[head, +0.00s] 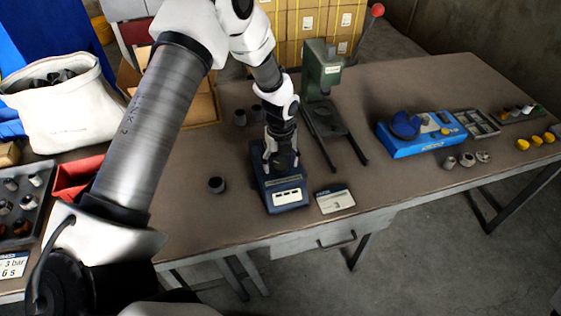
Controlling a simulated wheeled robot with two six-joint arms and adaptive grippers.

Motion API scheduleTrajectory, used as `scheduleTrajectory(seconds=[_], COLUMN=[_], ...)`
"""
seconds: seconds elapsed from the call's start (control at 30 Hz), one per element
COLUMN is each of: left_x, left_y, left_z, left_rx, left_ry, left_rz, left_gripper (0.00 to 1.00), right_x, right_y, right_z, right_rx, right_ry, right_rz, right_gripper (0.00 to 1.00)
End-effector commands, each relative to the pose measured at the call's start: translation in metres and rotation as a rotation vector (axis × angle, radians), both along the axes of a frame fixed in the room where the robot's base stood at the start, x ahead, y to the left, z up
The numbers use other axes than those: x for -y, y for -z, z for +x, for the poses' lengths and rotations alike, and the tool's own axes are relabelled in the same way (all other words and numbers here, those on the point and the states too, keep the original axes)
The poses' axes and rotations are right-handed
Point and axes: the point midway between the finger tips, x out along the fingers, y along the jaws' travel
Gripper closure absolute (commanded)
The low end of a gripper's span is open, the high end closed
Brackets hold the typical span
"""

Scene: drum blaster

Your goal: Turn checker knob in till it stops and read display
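The checker is a dark blue box (264,195) near the front edge of the table, with a pale display panel (287,198) on its front. Marks on the panel are too small to read. My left gripper (281,165) points down over the checker's rear part, its fingers at or just above the top. The knob is hidden behind the gripper. I cannot tell whether the fingers are closed on it. My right gripper is out of view.
A green press (322,75) stands just behind right of the checker. A small sign card (335,199) lies to its right, a dark cup (216,185) to its left. A blue device (415,144) sits farther right. The table (230,225) is bare at front left.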

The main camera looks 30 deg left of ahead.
Motion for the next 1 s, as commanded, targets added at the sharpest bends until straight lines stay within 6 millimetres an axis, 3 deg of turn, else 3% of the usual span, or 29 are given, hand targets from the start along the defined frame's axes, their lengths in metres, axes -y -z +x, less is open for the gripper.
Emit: scheduleTrajectory(seconds=[0.23,0.63,0.77,1.0], left_x=[0.000,0.000,0.001,0.001], left_y=[-0.017,-0.109,-0.119,-0.120], left_z=[0.002,0.002,0.001,0.001], left_rx=[0.006,0.003,0.000,-0.001], left_ry=[0.000,0.001,0.001,0.001], left_rz=[-0.001,0.000,0.000,0.001], left_gripper=[0.28,0.28,0.28,0.28], right_x=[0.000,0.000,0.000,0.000], right_y=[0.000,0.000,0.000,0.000], right_z=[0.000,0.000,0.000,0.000], right_rx=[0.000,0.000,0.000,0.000], right_ry=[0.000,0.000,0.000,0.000], right_rz=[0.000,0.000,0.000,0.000], right_gripper=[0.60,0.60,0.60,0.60])
